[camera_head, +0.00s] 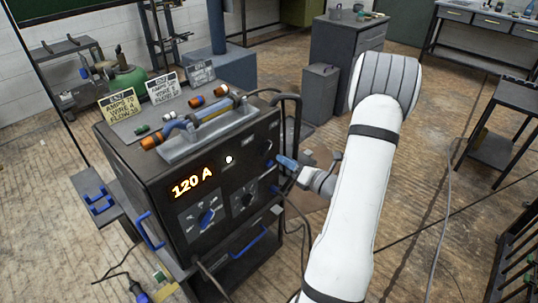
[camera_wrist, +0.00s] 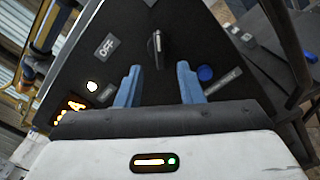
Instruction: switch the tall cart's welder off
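The welder (camera_head: 145,175) is a dark box on a cart, with a lit orange "120 A" display (camera_head: 192,183) on its front panel. A white lamp (camera_head: 228,159) glows on the panel and also shows in the wrist view (camera_wrist: 92,86). A dark upright switch lever (camera_wrist: 156,50) stands on the panel, right of an "OFF" label (camera_wrist: 106,46). My gripper (camera_head: 287,163) is at the panel's right side. In the wrist view its blue fingers (camera_wrist: 158,82) are apart and empty, with the lever beyond the gap between them. Contact is not visible.
Two knobs (camera_head: 207,217) sit lower on the panel. A blue round part (camera_wrist: 205,74) is right of the right finger. A grey cabinet (camera_head: 345,60) is behind; cables hang near the cart.

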